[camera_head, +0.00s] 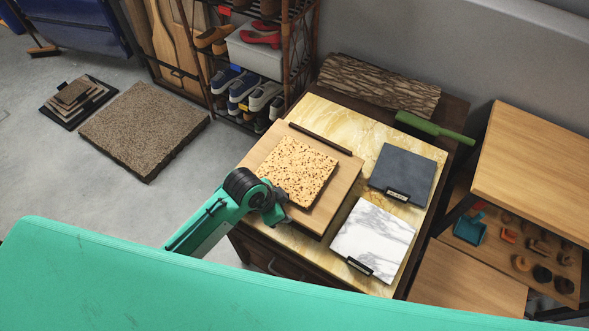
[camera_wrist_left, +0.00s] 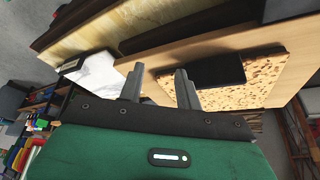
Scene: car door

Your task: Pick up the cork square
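The cork square (camera_head: 298,171), a speckled tan tile, lies flat on a wooden board (camera_head: 338,196) on the yellow marbled tabletop. In the left wrist view the cork square (camera_wrist_left: 260,82) is right of centre. My left gripper (camera_head: 280,207) is at the cork's near edge in the head view. In the left wrist view its two fingers (camera_wrist_left: 160,84) stand apart. The cork's near corner shows between them, and the right finger overlaps the cork. I cannot tell whether either finger touches it. My right gripper is not in view.
A dark slate tile (camera_head: 403,172) and a white marble tile (camera_head: 373,240) lie to the right. A dark bar (camera_head: 320,138) lies along the board's back edge. A shoe rack (camera_head: 255,60) stands at the back left.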

